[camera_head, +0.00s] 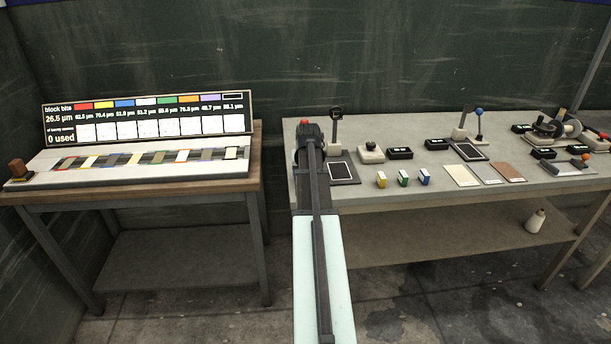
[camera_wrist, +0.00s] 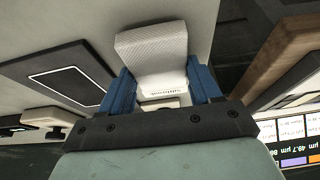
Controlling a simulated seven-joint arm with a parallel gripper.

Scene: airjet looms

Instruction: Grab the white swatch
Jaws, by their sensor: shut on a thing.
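The white swatch (camera_wrist: 152,48) is a small pale block with a fine woven texture, and shows in the wrist view. My gripper (camera_wrist: 161,88) is shut on it, with one blue finger on each side. I cannot tell whether the swatch touches the tabletop. In the head view my arm covers the fingers and the white swatch. Yellow (camera_head: 381,180), green (camera_head: 403,179) and blue (camera_head: 424,177) swatches stand in a row on the table to the right of my arm.
The light worktable (camera_head: 560,186) also holds a dark framed pad (camera_head: 343,173), small devices and flat sample cards (camera_head: 461,175). To the left, a separate wooden table (camera_head: 258,150) carries a display board (camera_head: 148,117) and a striped strip. A gap separates the tables.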

